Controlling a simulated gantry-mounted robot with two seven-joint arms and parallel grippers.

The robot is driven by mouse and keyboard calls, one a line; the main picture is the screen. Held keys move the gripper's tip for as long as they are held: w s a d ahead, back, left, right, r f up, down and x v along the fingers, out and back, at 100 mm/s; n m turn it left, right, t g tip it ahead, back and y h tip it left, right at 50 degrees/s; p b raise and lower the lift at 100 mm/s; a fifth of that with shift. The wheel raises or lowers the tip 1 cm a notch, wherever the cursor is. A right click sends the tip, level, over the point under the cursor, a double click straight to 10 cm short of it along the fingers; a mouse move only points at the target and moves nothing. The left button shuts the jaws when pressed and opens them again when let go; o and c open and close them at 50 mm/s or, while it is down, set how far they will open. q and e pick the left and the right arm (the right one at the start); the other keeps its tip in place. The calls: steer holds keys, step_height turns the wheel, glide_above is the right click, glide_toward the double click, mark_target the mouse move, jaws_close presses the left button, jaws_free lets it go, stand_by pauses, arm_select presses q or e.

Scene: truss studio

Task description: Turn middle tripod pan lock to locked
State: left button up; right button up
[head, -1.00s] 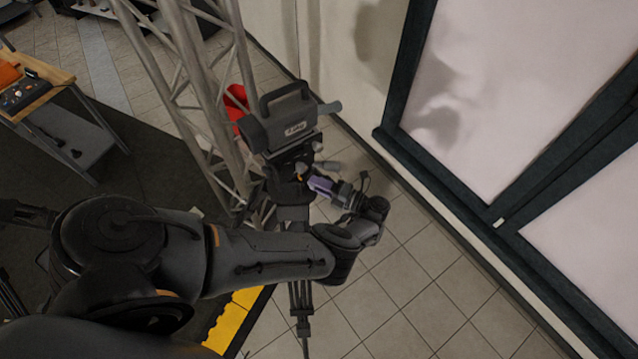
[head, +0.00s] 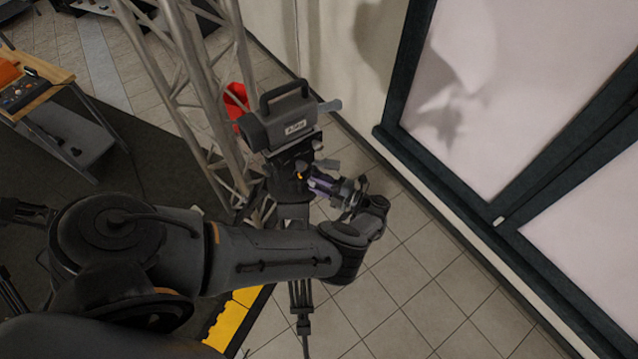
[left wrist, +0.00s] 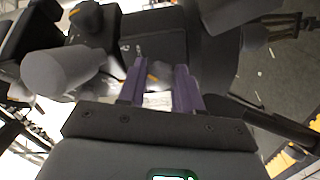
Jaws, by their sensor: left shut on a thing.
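The tripod head (head: 288,182) stands under a dark box-shaped camera (head: 285,122) with a top handle. My left gripper (head: 312,182), with purple fingers, is at the right side of the tripod head, just below the camera. In the left wrist view the two purple fingers (left wrist: 160,72) reach to the dark head body (left wrist: 150,45) and are shut on the pan lock, which is mostly hidden between them. A small orange mark shows by the fingertips. The lock's exact angle cannot be told. My right gripper is not in view.
A grey cylinder (left wrist: 62,70) sits close left of the fingers in the left wrist view. A metal truss (head: 205,90) stands left of the tripod, with a red object (head: 236,100) behind. A dark-framed panel (head: 480,120) stands at the right. Tiled floor (head: 420,280) is clear.

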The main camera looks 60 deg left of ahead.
arm_select(q)
steer(key=o, duration=1)
steer(key=shift+o, duration=0.2)
steer(key=shift+f, duration=0.1)
